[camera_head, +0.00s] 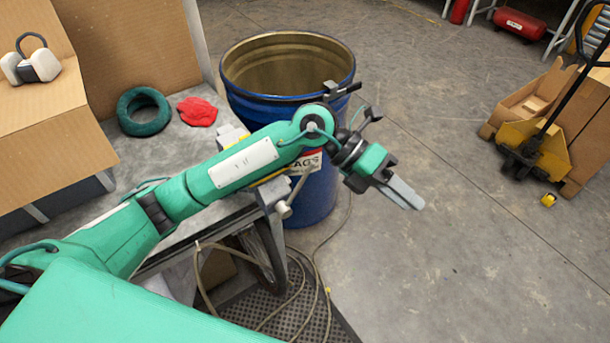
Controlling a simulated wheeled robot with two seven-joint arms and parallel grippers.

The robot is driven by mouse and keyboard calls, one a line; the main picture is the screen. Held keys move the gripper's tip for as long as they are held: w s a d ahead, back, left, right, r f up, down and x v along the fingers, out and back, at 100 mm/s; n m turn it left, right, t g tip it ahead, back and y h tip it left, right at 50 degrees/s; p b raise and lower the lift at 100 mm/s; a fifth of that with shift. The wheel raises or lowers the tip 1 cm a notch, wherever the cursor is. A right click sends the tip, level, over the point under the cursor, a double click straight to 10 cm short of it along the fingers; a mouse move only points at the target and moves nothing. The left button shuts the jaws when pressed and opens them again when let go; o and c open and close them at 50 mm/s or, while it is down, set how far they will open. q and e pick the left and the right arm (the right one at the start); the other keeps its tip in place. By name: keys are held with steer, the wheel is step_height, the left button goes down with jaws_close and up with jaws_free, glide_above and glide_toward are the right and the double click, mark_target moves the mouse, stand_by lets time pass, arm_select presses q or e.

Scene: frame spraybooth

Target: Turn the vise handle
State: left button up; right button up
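The vise (234,138) sits at the table's front right corner, mostly hidden behind my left forearm; only some yellow and grey parts show. The vise handle (299,188) is a thin grey bar slanting below my forearm, by a round grey screw end, in front of the blue drum. My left gripper (405,192) is to the right of the handle and apart from it, over open floor. My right gripper is out of view.
A blue drum (322,205) stands close behind the vise. The grey table (180,150) carries a green hose coil (143,111), a red cloth (197,111) and a cardboard box (40,110). A cable (318,270) hangs below.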

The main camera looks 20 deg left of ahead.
arm_select(q)
steer(key=w+a+f+t+y, duration=0.1)
steer(key=w+a+f+y, duration=0.3)
steer(key=a+y, duration=0.15)
steer(key=n+t+y, duration=0.2)
steer(key=t+y, duration=0.1)
steer(key=y, duration=0.5)
glide_toward(305, 175)
steer(key=shift+g, duration=0.3)
steer(key=f+p, duration=0.1)
steer(key=f, duration=0.2)
steer(key=f+p, duration=0.1)
steer(key=f, duration=0.2)
steer(key=w+a+f+p, duration=0.1)
steer(key=f+p, duration=0.1)
steer(key=f, duration=0.1)
steer(key=shift+f, duration=0.15)
steer(key=shift+a+f, duration=0.1)
steer(key=shift+f, duration=0.6)
steer(key=shift+w, duration=0.1)
jaws_close()
